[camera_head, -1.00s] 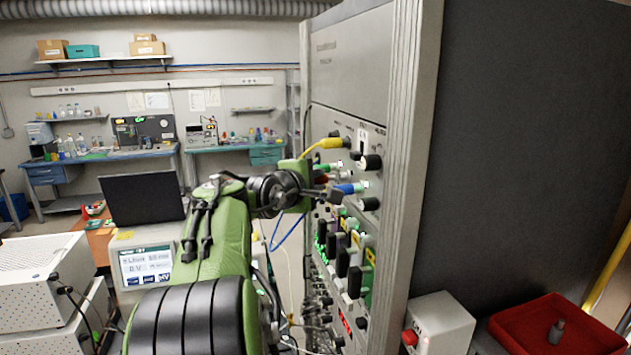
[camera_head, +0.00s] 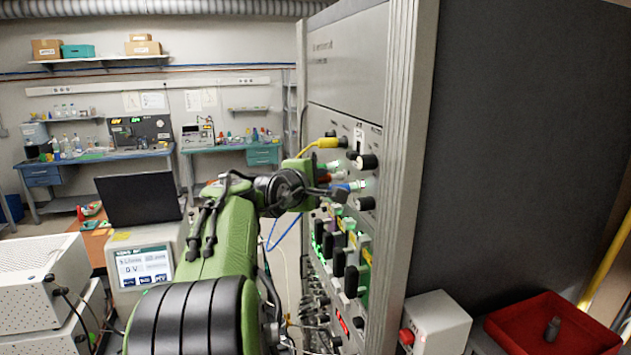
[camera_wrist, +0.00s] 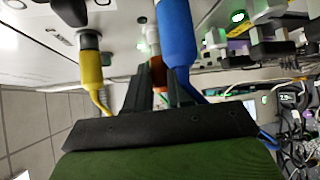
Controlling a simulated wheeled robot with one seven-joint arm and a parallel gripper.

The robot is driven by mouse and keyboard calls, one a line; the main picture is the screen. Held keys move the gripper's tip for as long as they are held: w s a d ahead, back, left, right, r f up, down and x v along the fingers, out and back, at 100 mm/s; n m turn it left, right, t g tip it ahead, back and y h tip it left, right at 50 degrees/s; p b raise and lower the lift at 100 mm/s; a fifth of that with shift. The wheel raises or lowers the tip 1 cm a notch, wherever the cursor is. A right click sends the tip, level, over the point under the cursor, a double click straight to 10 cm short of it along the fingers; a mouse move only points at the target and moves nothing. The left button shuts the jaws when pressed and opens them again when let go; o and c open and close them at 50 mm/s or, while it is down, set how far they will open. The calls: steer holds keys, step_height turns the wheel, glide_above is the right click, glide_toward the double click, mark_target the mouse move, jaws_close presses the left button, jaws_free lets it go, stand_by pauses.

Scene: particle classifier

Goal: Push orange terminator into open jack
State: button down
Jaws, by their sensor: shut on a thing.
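The orange terminator (camera_wrist: 157,62) shows in the wrist view as a small orange-brown body between the fingertips, with its front toward the panel. My gripper (camera_wrist: 158,78) is shut on it. In the head view my gripper (camera_head: 335,192) is beside the rack's front panel, and a reddish bit of the terminator (camera_head: 326,178) shows above the fingers. A blue plug (camera_wrist: 177,32) stands right beside the fingers in the wrist view. The fingers and blue plug hide the jack, so I cannot tell how far in the terminator sits.
A yellow plug (camera_head: 328,142) with its cable is plugged in above; it also shows in the wrist view (camera_wrist: 91,68). Black knobs (camera_head: 367,162) and dark connectors (camera_head: 351,281) stick out of the panel (camera_head: 350,50). A red tray (camera_head: 500,325) lies at lower right.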

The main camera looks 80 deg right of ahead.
steer(key=shift+s+d, duration=0.35)
steer(key=shift+s, duration=0.35)
steer(key=c, duration=0.9)
jaws_free()
steer(key=b+v, duration=0.2)
steer(key=v, duration=1.3)
steer(key=shift+w+a, duration=0.2)
steer(key=shift+a, duration=0.15)
steer(key=shift+w+r, duration=0.1)
